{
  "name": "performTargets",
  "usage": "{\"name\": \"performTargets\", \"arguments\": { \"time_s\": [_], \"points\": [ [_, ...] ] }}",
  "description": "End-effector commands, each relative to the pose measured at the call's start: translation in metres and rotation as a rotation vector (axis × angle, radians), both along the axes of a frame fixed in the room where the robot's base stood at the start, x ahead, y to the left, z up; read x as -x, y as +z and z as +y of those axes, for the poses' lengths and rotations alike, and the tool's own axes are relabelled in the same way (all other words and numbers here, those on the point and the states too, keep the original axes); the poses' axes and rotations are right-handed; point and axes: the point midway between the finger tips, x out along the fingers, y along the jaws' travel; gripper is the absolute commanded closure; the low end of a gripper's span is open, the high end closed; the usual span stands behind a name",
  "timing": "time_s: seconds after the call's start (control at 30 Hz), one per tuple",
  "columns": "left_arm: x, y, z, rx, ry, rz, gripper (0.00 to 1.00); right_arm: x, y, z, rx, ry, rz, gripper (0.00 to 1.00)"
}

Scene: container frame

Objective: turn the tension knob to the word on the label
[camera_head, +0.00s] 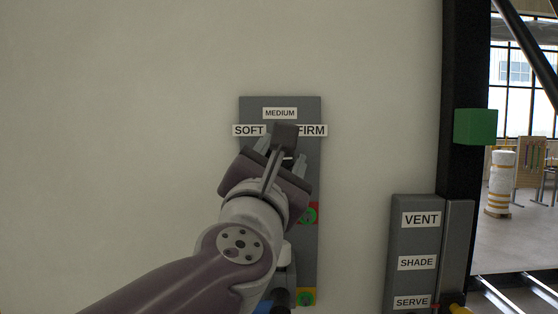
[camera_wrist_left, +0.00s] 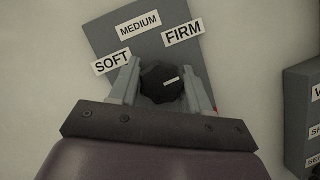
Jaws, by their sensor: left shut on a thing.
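The grey panel (camera_head: 308,240) on the wall carries the labels SOFT (camera_head: 249,131), MEDIUM (camera_head: 280,113) and FIRM (camera_head: 313,131). The dark tension knob (camera_head: 285,133) sits below MEDIUM, between SOFT and FIRM. In the left wrist view the black knob (camera_wrist_left: 156,84) has a white pointer mark, which lies toward the picture's right, below FIRM (camera_wrist_left: 183,33). My left gripper (camera_head: 283,147) is shut on the knob, with one finger on each side of it. My left arm hides part of the panel below the knob. My right gripper is in neither view.
Red and green patches (camera_head: 309,214) show lower on the panel, partly behind my arm. A second grey panel (camera_head: 417,239) at the right reads VENT, SHADE and SERVE. A green block (camera_head: 475,126) is on the black post. The wall at the left is bare.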

Motion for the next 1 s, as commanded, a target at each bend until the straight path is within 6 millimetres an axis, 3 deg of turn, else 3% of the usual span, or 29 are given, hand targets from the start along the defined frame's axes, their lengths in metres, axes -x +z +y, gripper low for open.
{"name": "performTargets", "arguments": {
  "time_s": [0.5,1.0],
  "points": [
    [0.0,0.004,0.0,-0.417,-0.004,0.002,0.83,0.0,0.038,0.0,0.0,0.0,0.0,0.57],
    [0.0,-0.001,-0.001,-0.567,-0.006,0.003,0.83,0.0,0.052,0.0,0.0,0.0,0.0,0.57]
  ]
}}
